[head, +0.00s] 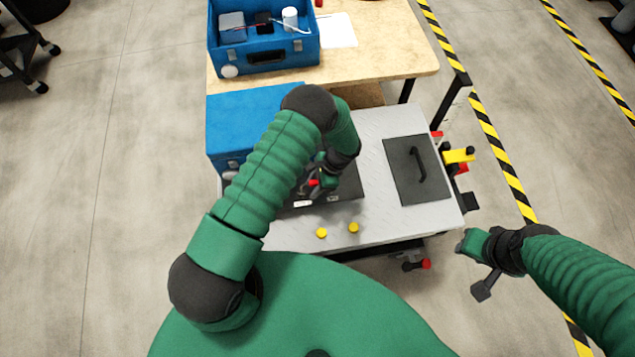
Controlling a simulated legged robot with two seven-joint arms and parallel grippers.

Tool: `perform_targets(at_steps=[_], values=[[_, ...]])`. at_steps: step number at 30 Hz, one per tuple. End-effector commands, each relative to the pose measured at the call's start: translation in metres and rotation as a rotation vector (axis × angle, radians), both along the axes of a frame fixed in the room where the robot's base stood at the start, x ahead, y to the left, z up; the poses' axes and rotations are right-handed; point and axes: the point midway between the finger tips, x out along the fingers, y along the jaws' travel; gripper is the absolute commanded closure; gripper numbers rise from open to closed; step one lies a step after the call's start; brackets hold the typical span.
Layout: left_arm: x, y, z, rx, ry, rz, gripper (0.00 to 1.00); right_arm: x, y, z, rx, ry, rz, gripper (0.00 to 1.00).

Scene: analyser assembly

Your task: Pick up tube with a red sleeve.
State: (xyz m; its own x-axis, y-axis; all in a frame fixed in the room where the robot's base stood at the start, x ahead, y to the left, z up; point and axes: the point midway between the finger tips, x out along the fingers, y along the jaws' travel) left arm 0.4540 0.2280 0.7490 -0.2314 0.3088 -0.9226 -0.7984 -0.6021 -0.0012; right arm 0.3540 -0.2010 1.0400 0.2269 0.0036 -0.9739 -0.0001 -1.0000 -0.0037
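A small red piece (313,183), which may be the tube's red sleeve, shows at my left gripper (306,190), over the dark recessed panel (347,185) of the light grey cart top. The rest of any tube there is hidden by the gripper and arm. My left gripper points down at this spot. Its fingers are small and partly covered, so I cannot tell whether they hold the red piece. My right gripper (483,287) hangs off the cart's right front side, away from the panel, with nothing visible in it. Its finger opening cannot be made out.
The grey cart top (382,222) carries two yellow caps (321,233) and a dark lid with a handle (417,170). A blue case (240,118) stands behind on the left. A wooden table (385,60) bears an open blue toolbox (264,75). Yellow and red parts (459,156) project at the right edge.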

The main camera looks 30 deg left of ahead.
Motion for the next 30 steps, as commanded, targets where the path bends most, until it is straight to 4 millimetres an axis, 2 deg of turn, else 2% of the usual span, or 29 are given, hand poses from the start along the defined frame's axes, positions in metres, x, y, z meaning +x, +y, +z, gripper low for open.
perform_targets(at_steps=[1, 8, 22, 26, 30], values=[[0.000, 0.000, 0.000, 0.000, 0.000, 0.000, 0.70, 0.000, 0.000, 0.000, 0.000, 0.000, 0.000, 0.67], [0.000, 0.001, 0.000, -0.001, 0.001, 0.000, 1.00, 0.000, 0.000, 0.000, 0.000, 0.000, 0.000, 0.67], [0.000, 0.002, 0.003, 0.003, 0.001, 0.001, 1.00, 0.000, 0.000, -0.001, 0.000, 0.000, 0.000, 0.67], [0.000, 0.002, 0.014, 0.003, -0.001, 0.000, 1.00, 0.000, 0.000, -0.004, 0.000, 0.000, 0.000, 0.67], [0.000, 0.001, 0.034, 0.002, -0.001, 0.001, 1.00, 0.000, 0.000, -0.009, 0.000, 0.000, 0.000, 0.67]])
